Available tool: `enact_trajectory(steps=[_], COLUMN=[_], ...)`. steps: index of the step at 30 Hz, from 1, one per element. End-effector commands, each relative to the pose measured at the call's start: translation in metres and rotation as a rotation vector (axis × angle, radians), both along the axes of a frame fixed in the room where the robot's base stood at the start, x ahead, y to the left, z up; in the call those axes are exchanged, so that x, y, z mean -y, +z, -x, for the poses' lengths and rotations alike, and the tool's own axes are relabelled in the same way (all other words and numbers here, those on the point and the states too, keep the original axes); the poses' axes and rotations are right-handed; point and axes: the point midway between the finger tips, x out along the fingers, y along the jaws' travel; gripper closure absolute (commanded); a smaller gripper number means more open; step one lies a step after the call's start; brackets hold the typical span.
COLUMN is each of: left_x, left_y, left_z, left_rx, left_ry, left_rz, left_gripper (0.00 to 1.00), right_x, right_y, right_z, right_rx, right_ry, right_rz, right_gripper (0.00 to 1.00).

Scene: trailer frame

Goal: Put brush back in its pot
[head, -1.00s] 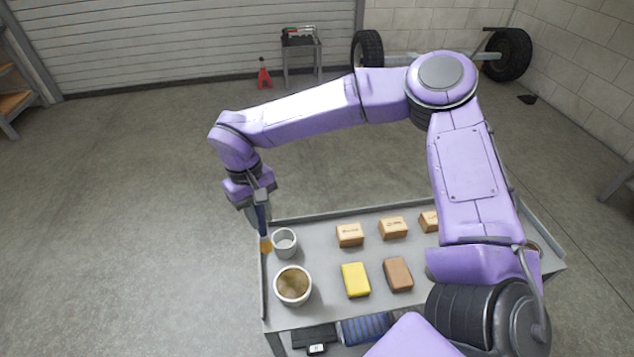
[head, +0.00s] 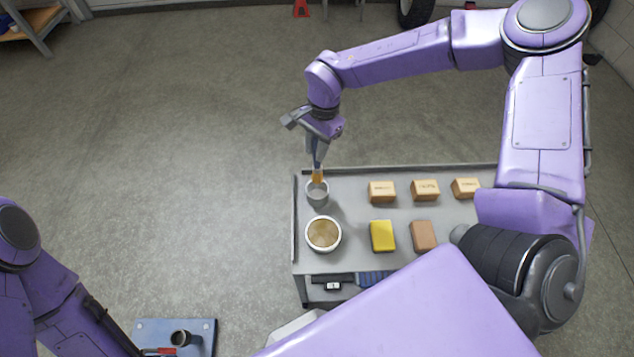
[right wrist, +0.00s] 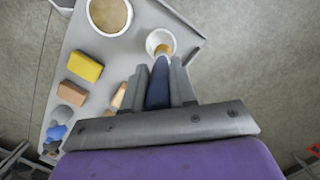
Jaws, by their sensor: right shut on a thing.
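My right gripper (head: 318,136) is shut on the brush (head: 318,174), which has a blue handle and yellow-orange bristles. The brush points down, bristles lowest. The small grey pot (head: 317,198) stands upright at the tray's far left corner, right under the bristles. In the right wrist view the brush's blue handle (right wrist: 158,88) lies between the fingers, and the bristle end overlaps the opening of the pot (right wrist: 151,37). I cannot tell how far the tip is below the rim. My left arm shows at the lower left; its gripper does not show.
A larger white pot of brown contents (head: 323,234) stands just in front of the small pot. A yellow sponge (head: 382,236), a brown block (head: 423,235) and several small boxes (head: 382,191) sit to the right on the grey cart top (head: 352,240). A raised rim (head: 294,225) edges it.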

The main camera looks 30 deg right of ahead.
Motion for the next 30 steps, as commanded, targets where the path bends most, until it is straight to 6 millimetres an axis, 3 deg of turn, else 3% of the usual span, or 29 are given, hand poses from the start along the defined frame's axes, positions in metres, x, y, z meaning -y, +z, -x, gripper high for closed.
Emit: enact_trajectory(steps=[6, 15, 26, 27, 29, 30], left_x=[0.000, 0.000, 0.000, 0.000, 0.000, 0.000], left_y=[0.008, 0.015, 0.010, 0.011, 0.011, 0.011], left_z=[0.000, 0.000, 0.000, 0.000, 0.000, 0.000], left_rx=[-0.001, -0.001, -0.001, -0.001, -0.001, -0.001], left_ry=[0.000, 0.000, 0.000, 0.000, 0.000, 0.000], left_rz=[0.001, 0.001, 0.001, 0.001, 0.001, 0.001], left_gripper=[0.57, 0.57, 0.57, 0.57, 0.57, 0.57], right_x=[0.000, 0.000, -0.001, -0.001, -0.001, -0.001], right_y=[-0.047, -0.092, -0.099, -0.098, -0.097, -0.097], right_z=[0.002, 0.002, 0.001, 0.001, 0.001, 0.002], right_rx=[-0.006, -0.005, -0.002, -0.002, -0.003, -0.003], right_ry=[-0.007, -0.005, -0.005, -0.005, -0.005, -0.005], right_rz=[0.001, 0.002, 0.000, 0.000, 0.000, 0.000], right_gripper=[1.00, 1.00, 1.00, 0.68, 0.49, 0.49])
